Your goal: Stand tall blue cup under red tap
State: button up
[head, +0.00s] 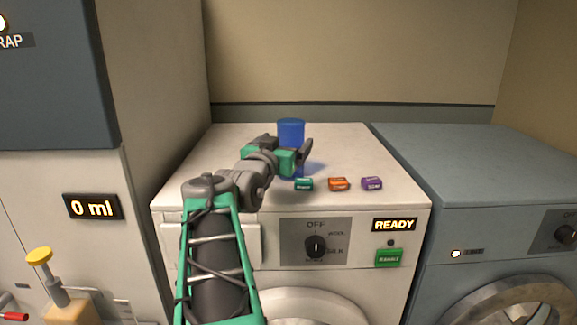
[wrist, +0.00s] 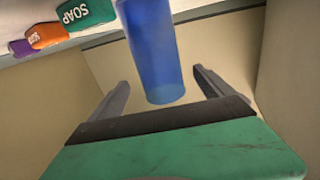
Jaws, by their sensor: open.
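The tall blue cup (head: 291,132) stands upright on the white washing machine's top; my gripper hides its lower part in the head view. My gripper (head: 290,147) is at the cup and open. In the wrist view the cup (wrist: 152,50) lies between the two spread fingers of my gripper (wrist: 161,80), with a gap visible on both sides. A small red part (head: 12,316) shows at the lower left edge of the head view, cut off; I cannot tell whether it is the red tap.
Green (head: 304,184), orange (head: 339,184) and purple (head: 372,183) soap boxes lie near the washer's (head: 210,165) front edge. A yellow-topped tap (head: 40,257) stands at lower left, below a "0 ml" display (head: 92,207). A blue-grey machine (head: 450,160) is at right, its top clear.

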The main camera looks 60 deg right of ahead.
jog(key=d+p, duration=0.1)
jog(key=d, duration=0.1)
jog(key=d+p, duration=0.1)
jog(key=d, duration=0.2)
jog(key=w+d+p, duration=0.1)
jog(key=d, duration=0.1)
jog(key=shift+d+f+p, duration=0.15)
jog(key=shift+d+p, duration=0.15)
jog(key=c, duration=1.6)
